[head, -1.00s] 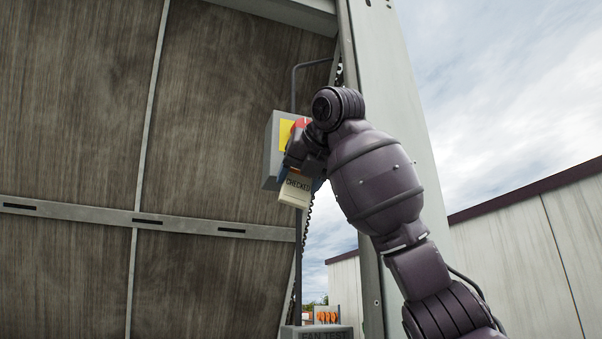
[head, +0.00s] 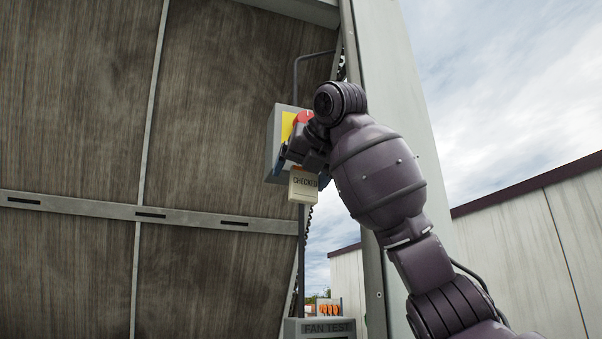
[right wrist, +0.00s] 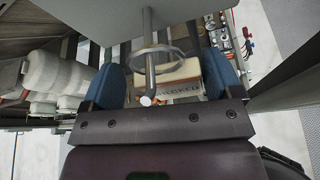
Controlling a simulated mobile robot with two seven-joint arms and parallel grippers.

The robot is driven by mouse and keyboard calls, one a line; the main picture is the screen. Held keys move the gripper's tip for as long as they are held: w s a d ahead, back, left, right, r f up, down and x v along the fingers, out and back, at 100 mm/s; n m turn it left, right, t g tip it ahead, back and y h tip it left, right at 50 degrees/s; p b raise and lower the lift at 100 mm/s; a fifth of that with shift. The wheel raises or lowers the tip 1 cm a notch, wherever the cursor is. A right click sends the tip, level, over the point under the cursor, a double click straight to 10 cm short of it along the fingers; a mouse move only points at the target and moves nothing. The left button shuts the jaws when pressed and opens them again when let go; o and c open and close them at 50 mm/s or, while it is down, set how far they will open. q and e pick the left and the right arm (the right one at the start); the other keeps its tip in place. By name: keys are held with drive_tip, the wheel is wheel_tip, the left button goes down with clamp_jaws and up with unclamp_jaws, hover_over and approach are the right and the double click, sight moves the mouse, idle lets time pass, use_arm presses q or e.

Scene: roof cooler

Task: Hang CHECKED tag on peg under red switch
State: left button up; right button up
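The cream CHECKED tag (head: 304,185) hangs nearly upright below the grey switch box (head: 272,148) in the head view. The red switch (head: 303,118) shows on the box's yellow face, partly behind my right gripper (head: 303,168). In the right wrist view, the tag's ring (right wrist: 137,62) is around the bent metal peg (right wrist: 149,72), and the tag (right wrist: 180,84) is below it. My right gripper (right wrist: 165,75) has its blue fingers spread wide, one on each side of the peg and tag. Whether a finger touches the tag's edge is unclear. My left gripper is not in view.
A wood-brown panel (head: 70,120) fills the left, with a slotted metal rail (head: 60,204). A pale post (head: 395,110) stands right behind my arm. A FAN TEST box (head: 320,328) is low in the middle. A dark conduit (head: 296,80) runs above the switch box.

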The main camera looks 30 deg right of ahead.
drive_tip(key=shift+s, duration=0.1)
drive_tip(key=b+v, duration=0.2)
drive_tip(key=v, duration=0.8)
drive_tip(key=shift+s+r, duration=0.1)
drive_tip(key=shift+s, duration=0.2)
